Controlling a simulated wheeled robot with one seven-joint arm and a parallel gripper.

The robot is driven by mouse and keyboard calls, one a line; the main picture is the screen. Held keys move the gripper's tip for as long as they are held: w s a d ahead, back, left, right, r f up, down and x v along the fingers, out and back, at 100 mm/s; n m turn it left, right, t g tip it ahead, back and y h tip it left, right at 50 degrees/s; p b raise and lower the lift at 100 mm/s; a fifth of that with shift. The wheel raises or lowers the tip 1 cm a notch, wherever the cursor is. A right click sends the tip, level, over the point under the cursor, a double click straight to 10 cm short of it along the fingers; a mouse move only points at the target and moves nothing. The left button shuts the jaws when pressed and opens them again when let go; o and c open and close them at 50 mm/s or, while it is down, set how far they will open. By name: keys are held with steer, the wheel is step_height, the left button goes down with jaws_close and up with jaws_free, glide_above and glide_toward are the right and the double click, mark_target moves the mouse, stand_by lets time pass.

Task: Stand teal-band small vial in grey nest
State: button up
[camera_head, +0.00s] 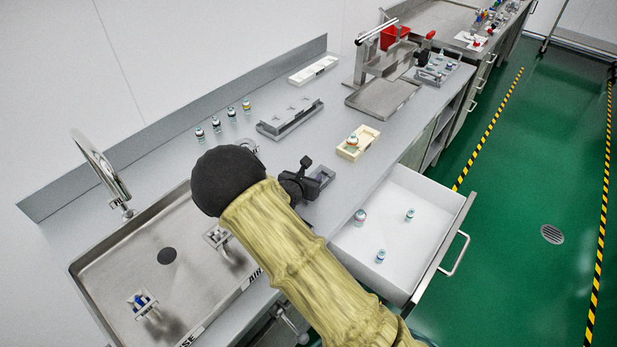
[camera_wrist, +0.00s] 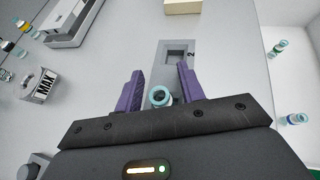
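My gripper (camera_wrist: 161,72) is open, with its purple fingers spread to either side of a small vial (camera_wrist: 160,97). The vial shows its teal-ringed top with a dark centre, and a gap shows on each side of it. Its band is hidden in this view. The vial stands at the near part of a grey block, the grey nest (camera_wrist: 188,46), which has an empty square pocket beyond the vial and a "2" marking. In the head view the nest (camera_head: 322,175) shows beside my dark gripper (camera_head: 297,185); the vial is hidden there.
An open white drawer (camera_head: 440,187) at the counter front holds several vials, two small ones (camera_wrist: 278,47) (camera_wrist: 295,119) visible from the wrist. A cream tray (camera_head: 368,136) with a vial, a grey rack (camera_head: 290,118) and a sink (camera_head: 100,262) stand nearby.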

steer(key=b+v, duration=0.1)
steer(key=v, duration=1.1)
steer(key=shift+s+a, duration=0.1)
steer(key=s+d+m+g+h, duration=0.1)
steer(key=s+d+m+g, duration=0.3)
steer(key=d+m, duration=0.4)
steer(key=s+d+m+g, duration=0.4)
steer(key=d+m, duration=0.3)
steer(key=d, duration=0.2)
steer(key=s+d+r+m+y, duration=0.2)
steer(key=s+m, duration=0.3)
steer(key=m, duration=0.3)
steer(key=s+d+r+m+y, duration=0.1)
steer(key=s+r+m+y, duration=0.2)
steer(key=m, duration=0.5)
steer(key=shift+s+d+r+m+g, duration=0.4)
steer(key=shift+s+r, duration=0.3)
steer(key=shift+s, duration=0.4)
